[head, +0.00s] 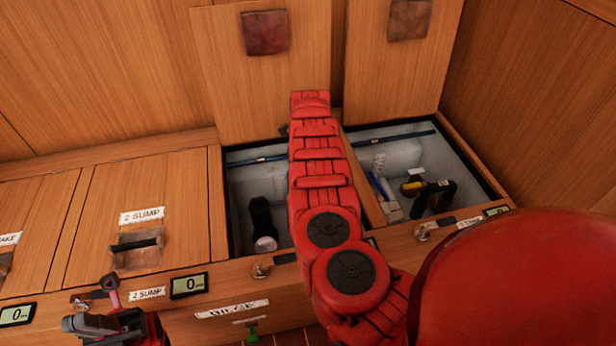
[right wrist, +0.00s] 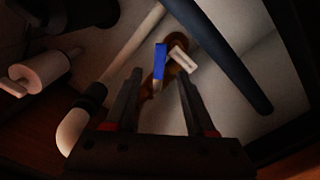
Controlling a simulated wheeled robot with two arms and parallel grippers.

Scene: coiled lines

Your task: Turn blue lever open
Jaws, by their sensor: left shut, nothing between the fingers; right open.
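The blue lever (right wrist: 159,62) shows in the right wrist view on a brownish fitting (right wrist: 171,76), with a white piece beside it. My right gripper (right wrist: 158,80) is open, its fingers on either side of the lever in the picture. I cannot tell whether the lever is between the fingertips or beyond them, and no contact is clear. In the head view my red right arm reaches over the open hatches and hides its own gripper. My left gripper (head: 88,322) is shut and empty at the lower left, before the cabinet front.
The left open compartment (head: 240,190) holds a dark cylinder (head: 262,222). The right open compartment (head: 455,165) holds a dark and yellow fitting (head: 418,190) and a blue strip (head: 378,186). In the right wrist view, a dark pipe (right wrist: 225,60) and a pale pipe (right wrist: 135,45) flank the lever.

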